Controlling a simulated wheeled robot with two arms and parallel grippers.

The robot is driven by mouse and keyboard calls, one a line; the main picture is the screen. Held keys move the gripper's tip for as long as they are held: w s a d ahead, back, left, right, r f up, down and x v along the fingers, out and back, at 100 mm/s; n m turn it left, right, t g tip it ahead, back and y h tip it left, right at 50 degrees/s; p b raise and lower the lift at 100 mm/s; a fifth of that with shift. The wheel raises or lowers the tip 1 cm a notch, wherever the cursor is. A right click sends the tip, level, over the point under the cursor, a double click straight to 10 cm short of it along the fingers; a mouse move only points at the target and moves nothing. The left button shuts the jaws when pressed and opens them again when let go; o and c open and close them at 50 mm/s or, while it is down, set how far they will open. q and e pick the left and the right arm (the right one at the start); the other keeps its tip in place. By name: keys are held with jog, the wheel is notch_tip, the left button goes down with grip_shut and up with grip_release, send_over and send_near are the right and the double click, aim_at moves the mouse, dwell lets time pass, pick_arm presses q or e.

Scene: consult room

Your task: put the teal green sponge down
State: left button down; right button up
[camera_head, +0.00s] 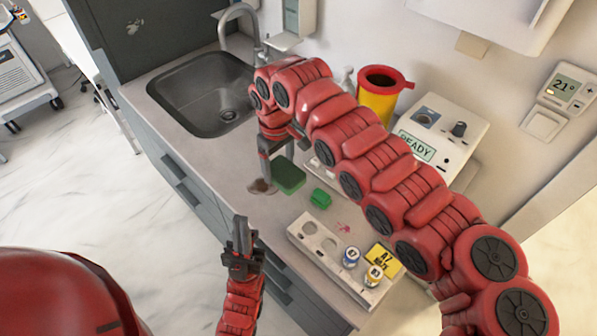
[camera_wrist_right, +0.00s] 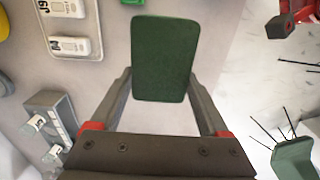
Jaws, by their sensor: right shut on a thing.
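The teal green sponge (camera_head: 289,175) is a flat, dark green block with rounded corners, over the counter between the sink and the white tray. My right gripper (camera_head: 268,168) points down and is shut on it. In the right wrist view the sponge (camera_wrist_right: 165,58) sits between the two fingers (camera_wrist_right: 165,85), its far part sticking out beyond them. Whether its underside touches the counter cannot be told. My left gripper (camera_head: 242,235) is at the counter's front edge, apart from the sponge, with no object seen in it; its fingers look narrow, edge-on.
A bright green block (camera_head: 320,198) lies just right of the sponge. A grey-brown spot or small dish (camera_head: 261,187) is left of it. A white tray (camera_head: 300,236) with vials stands to the right. The sink (camera_head: 205,95), yellow bin (camera_head: 378,100) and white device (camera_head: 440,135) lie behind.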

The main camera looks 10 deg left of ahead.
notch_tip(320, 180, down, 7)
jog(key=shift+d+r+p, duration=0.1)
jog(key=shift+p, duration=0.95)
jog(key=shift+s, duration=0.1)
jog(key=shift+f, duration=0.2)
jog(key=o, duration=1.2)
jog(key=shift+c, duration=0.2)
